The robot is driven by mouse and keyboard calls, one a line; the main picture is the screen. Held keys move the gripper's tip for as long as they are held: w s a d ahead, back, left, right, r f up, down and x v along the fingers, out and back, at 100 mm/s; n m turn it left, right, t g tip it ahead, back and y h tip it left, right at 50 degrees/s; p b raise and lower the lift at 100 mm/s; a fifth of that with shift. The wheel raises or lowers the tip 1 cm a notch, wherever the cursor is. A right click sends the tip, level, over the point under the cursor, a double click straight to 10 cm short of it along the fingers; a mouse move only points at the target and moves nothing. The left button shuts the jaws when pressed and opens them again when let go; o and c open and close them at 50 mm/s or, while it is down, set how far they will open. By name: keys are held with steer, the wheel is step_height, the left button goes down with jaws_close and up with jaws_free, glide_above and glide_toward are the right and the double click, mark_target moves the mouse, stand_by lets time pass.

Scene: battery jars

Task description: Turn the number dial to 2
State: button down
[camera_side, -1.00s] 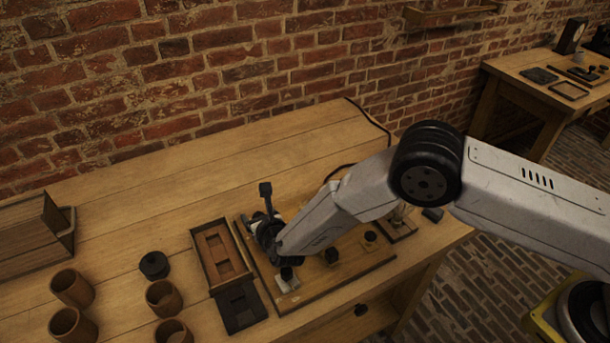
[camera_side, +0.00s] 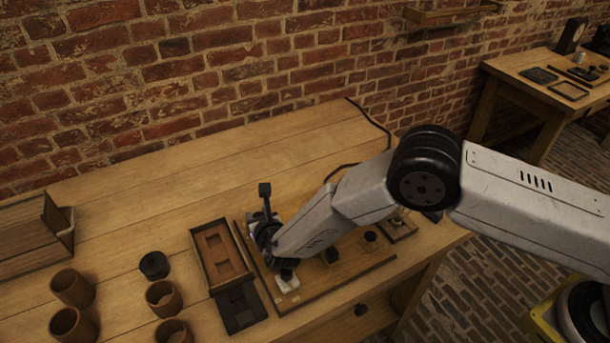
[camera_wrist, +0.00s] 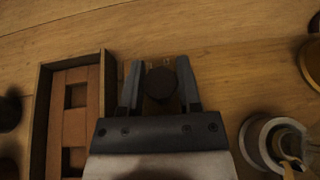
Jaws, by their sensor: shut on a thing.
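The dial, a dark round knob (camera_wrist: 160,83), shows in the wrist view between the two fingers of my gripper (camera_wrist: 160,80). The fingers are closed on its left and right sides. Small pale marks lie on the wood just beyond the knob, too small to read. In the side view my gripper (camera_side: 267,236) is low over the wooden board (camera_side: 322,281), at its left part. My own wrist and arm hide the dial there, so its setting cannot be told.
A wooden tray (camera_side: 196,255) stands just left of the board; it also shows in the wrist view (camera_wrist: 43,120). Several brown cups (camera_side: 72,287) and a black lidded pot (camera_side: 154,265) stand further left.

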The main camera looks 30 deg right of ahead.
steer(key=shift+c, duration=1.4)
jaws_free()
steer(key=shift+s, duration=0.2)
steer(key=shift+v, duration=3.7)
steer(key=shift+d+r, duration=0.1)
